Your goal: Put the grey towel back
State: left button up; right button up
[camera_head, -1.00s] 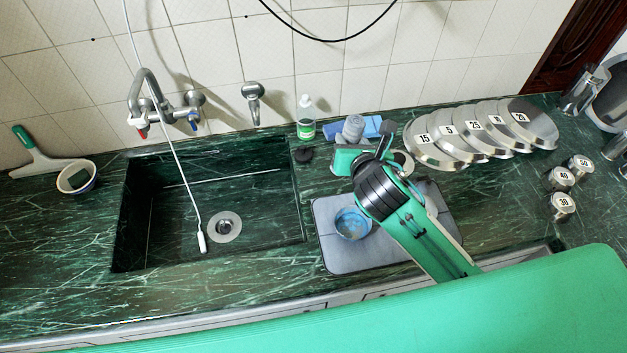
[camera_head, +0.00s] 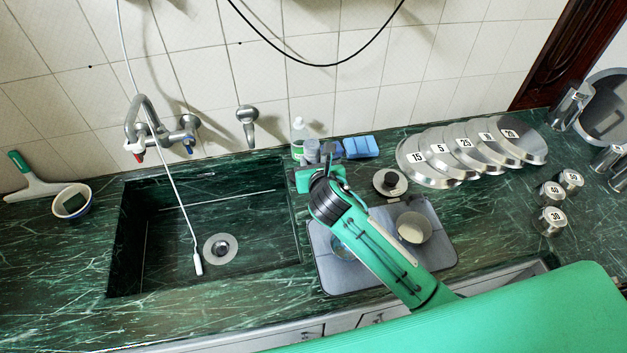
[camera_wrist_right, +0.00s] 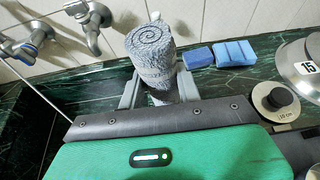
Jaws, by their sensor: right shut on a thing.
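The grey towel (camera_head: 312,151) is rolled up and stands upright near the wall, to the right of the sink and beside the bottle. It also shows in the right wrist view (camera_wrist_right: 150,52), with its spiral end up. My right gripper (camera_wrist_right: 158,92) is shut on the towel, one finger on each side of it. In the head view the right gripper (camera_head: 322,163) partly hides the towel's lower part. I cannot tell whether the towel's base touches the counter. My left gripper is not in view.
A round black-knobbed weight (camera_head: 390,182), a grey mat (camera_head: 440,250) with a bowl (camera_head: 413,228), and several numbered discs (camera_head: 425,163) lie further right. The sink (camera_head: 205,220) is left.

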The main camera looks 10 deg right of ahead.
notch_tip(320, 180, down, 8)
jog(key=shift+f, duration=0.15)
dwell(0.3)
jog(key=o, duration=1)
jog(key=shift+f, duration=0.15)
jog(key=b+v, duration=0.1)
jog(key=v, duration=1.1)
jog(key=shift+r, duration=0.2)
